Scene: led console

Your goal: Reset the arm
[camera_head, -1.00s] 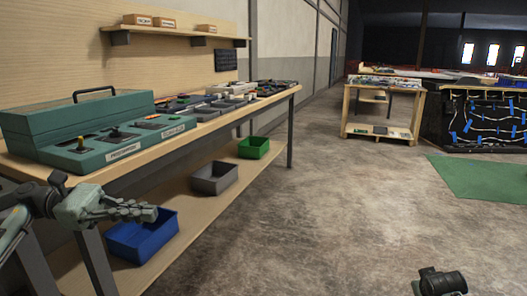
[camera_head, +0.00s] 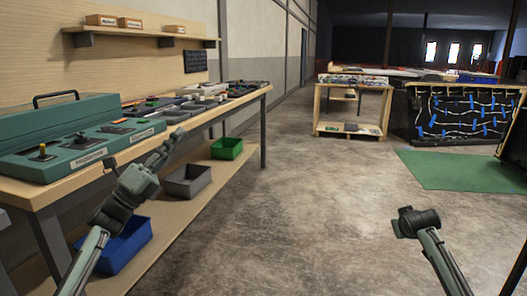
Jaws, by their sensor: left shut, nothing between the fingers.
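The teal console (camera_head: 65,113) with joysticks and a black handle sits on the wooden workbench (camera_head: 38,192) at the left. My left arm reaches up from the lower left. My left gripper (camera_head: 176,137) is shut and empty, its tips pointing up and away in front of the bench's edge, right of the console. No contact with the bench can be made out. My right arm (camera_head: 433,248) comes in at the lower right over the floor. Its gripper does not show.
Under the bench, a blue bin (camera_head: 118,246), a grey bin (camera_head: 188,181) and a green bin (camera_head: 227,148) stand on the lower shelf. A small table (camera_head: 353,134) and a green mat (camera_head: 465,171) are further back. The middle floor is clear.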

